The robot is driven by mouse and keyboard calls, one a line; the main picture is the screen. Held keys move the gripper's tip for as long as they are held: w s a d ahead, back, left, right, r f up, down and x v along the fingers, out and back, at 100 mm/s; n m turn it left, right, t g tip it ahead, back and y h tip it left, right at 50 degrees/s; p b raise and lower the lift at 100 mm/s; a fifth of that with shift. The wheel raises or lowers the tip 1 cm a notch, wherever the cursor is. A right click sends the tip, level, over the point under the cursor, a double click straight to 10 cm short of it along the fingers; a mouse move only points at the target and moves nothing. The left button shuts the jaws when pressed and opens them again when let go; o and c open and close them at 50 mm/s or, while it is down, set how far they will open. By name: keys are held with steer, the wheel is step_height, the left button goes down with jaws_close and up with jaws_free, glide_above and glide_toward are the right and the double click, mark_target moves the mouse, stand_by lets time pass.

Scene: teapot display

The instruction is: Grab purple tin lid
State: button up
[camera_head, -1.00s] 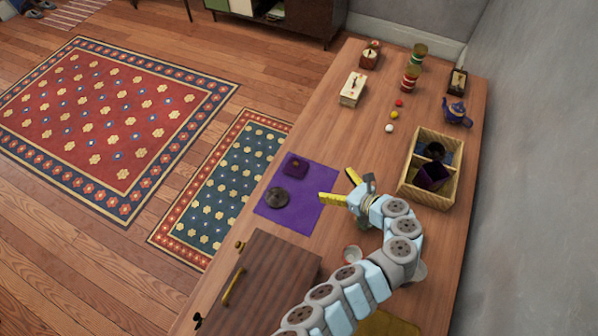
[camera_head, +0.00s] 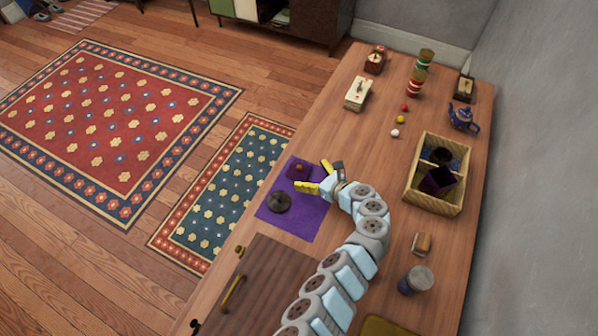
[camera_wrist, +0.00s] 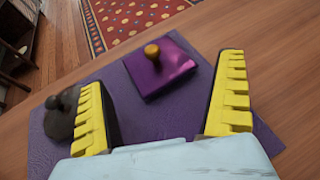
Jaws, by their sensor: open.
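The purple tin lid (camera_head: 298,170) lies on a purple cloth (camera_head: 300,222) on the table. In the wrist view the lid (camera_wrist: 160,68) is a shiny purple square with a round golden knob on top, beyond and between my fingertips. My gripper (camera_head: 322,176) is open, its yellow fingers spread beside the lid at its right in the head view. Nothing is between the fingers. A dark round lid (camera_head: 279,202) lies on the same cloth; in the wrist view it (camera_wrist: 62,115) is by my left finger.
A wooden crate (camera_head: 408,187) holds a dark purple tin (camera_head: 437,181) and a dark round vessel. A blue teapot (camera_head: 463,117) stands behind it. A brown chest (camera_head: 262,285) stands at the front. A grey canister (camera_head: 416,280) and a small brown block (camera_head: 422,244) stand at the right.

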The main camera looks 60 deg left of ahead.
mark_target(300, 169)
steer(key=shift+b+x, duration=1)
steer(key=shift+x, duration=1.6)
steer(key=shift+s+r, duration=0.15)
steer(key=shift+r, duration=0.05)
steer(key=c, duration=1.1)
